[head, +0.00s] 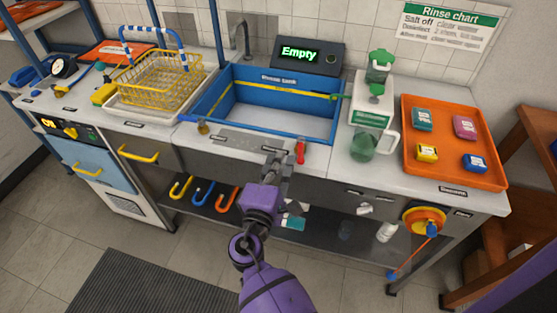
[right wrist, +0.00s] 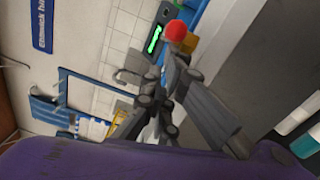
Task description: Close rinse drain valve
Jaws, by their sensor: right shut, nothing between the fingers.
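A small red handle (head: 300,152) stands upright at the front edge of the rinse sink (head: 333,135), right of its middle. Its red top also shows in the right wrist view (right wrist: 176,31), just beyond my fingers. I cannot read a label naming it as the drain valve. My right gripper (head: 279,158) is shut and empty, just left of the red handle; whether they touch is unclear. Its dark fingers also show in the right wrist view (right wrist: 172,68). The sink display (head: 300,53) reads "Empty". My left gripper is out of view.
A green and white dispenser (head: 371,115) stands right of the sink, beside an orange tray (head: 450,182) with several small boxes. A yellow wire basket (head: 160,80) is at left. An orange round knob (head: 425,219) sits on the right front panel. Coloured hooks (head: 203,190) hang below the counter.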

